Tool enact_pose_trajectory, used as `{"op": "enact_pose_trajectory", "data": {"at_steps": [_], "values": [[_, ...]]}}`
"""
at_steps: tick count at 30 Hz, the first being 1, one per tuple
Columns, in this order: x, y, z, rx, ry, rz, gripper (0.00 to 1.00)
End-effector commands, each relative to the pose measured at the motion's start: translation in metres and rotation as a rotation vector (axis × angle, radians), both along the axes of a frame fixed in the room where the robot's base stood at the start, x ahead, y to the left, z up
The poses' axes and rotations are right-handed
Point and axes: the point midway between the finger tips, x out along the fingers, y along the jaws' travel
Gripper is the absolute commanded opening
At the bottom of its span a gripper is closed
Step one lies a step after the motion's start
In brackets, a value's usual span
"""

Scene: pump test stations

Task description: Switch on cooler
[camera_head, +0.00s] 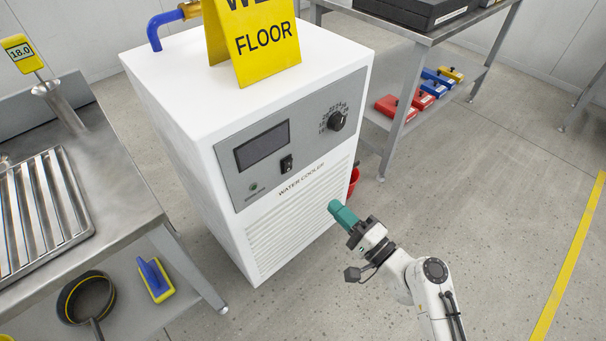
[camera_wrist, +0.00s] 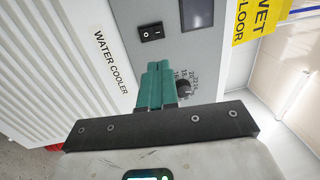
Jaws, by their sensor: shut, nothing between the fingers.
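The water cooler (camera_head: 225,105) is a white box with a grey front panel. The panel carries a black rocker switch (camera_head: 287,164), a dark blank display (camera_head: 262,146), a small green lamp (camera_head: 253,187) and a black dial (camera_head: 337,121). My gripper (camera_head: 336,207) has teal fingers and is shut and empty, in front of the cooler's lower right side. In the wrist view the shut fingertips (camera_wrist: 158,68) point toward the panel, with the rocker switch (camera_wrist: 151,32) just beyond them. The dial (camera_wrist: 184,88) is partly hidden behind the fingers there.
A yellow wet-floor sign (camera_head: 255,40) stands on the cooler beside a blue hose (camera_head: 160,28). A steel table (camera_head: 125,215) is on the left, a steel bench (camera_head: 425,38) at the back right. A red bucket (camera_head: 354,180) is partly hidden behind the cooler. Floor at right is clear.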

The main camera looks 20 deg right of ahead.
Motion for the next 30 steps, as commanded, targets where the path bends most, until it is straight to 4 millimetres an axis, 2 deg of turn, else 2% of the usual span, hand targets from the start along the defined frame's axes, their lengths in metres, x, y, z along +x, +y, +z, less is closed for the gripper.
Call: {"op": "enact_pose_trajectory", "data": {"at_steps": [5, 21, 30], "values": [[0.013, 0.005, 0.003, -0.001, -0.001, 0.002, 0.0], [0.107, 0.035, 0.017, -0.002, -0.002, 0.003, 0.0], [0.13, 0.043, 0.019, -0.002, 0.001, 0.003, 0.0]]}}
